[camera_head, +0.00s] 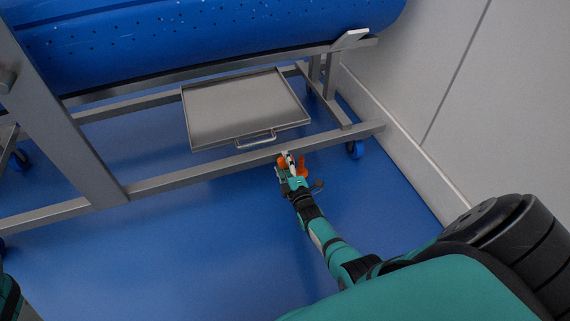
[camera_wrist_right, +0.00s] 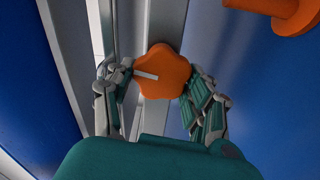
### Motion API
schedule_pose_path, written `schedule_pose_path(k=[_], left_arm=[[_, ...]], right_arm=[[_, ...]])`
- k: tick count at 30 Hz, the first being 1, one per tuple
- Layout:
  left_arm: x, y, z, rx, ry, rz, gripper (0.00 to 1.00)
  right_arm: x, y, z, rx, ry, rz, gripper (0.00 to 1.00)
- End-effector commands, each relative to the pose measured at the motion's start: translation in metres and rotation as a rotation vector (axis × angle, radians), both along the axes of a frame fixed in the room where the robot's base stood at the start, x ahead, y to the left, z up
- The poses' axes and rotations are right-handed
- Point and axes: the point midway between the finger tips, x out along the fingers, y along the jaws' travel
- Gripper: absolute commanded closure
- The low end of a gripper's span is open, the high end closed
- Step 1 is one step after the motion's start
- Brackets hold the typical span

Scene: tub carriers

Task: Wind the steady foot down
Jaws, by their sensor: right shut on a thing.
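The orange lobed hand knob (camera_wrist_right: 165,72) has a pale pointer line on its face, and it sits against a grey metal bar. In the head view the orange part (camera_head: 284,160) shows at the front rail of the carrier, partly hidden by my gripper. My right gripper (camera_head: 290,167) is shut on the knob; in the right wrist view its fingers (camera_wrist_right: 160,88) lie on both sides of it. Another orange part (camera_wrist_right: 285,12), a round flange with a stem, shows at the top right of the right wrist view. My left gripper is out of view.
The grey carrier frame (camera_head: 165,180) bears a large blue perforated tub (camera_head: 200,35). A metal tray (camera_head: 245,105) with a handle lies behind the front rail. A caster (camera_head: 355,149) stands right of my gripper. A pale wall (camera_head: 480,90) closes the right side. The blue floor in front is clear.

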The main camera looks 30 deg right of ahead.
Motion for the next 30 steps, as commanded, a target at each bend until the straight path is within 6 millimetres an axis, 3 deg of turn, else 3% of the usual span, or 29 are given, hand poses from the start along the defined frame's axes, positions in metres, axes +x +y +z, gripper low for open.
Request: schedule_pose_path(k=[19,20,21,25,30], left_arm=[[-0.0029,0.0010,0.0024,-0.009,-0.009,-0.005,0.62],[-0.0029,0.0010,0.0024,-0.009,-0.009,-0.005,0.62],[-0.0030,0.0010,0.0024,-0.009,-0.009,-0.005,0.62],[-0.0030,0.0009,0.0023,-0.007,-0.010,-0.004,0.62],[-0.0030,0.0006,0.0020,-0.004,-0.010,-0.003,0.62]], right_arm=[[-0.0004,0.0014,-0.0015,-0.045,0.014,0.002,0.79],[-0.0004,0.0014,-0.0015,-0.045,0.014,0.002,0.43],[-0.0004,0.0014,-0.0015,-0.045,0.014,0.002,0.38],[-0.0003,0.0010,-0.0011,-0.045,0.013,0.001,0.22],[-0.0002,0.0005,-0.0007,-0.045,0.012,0.000,0.22]])
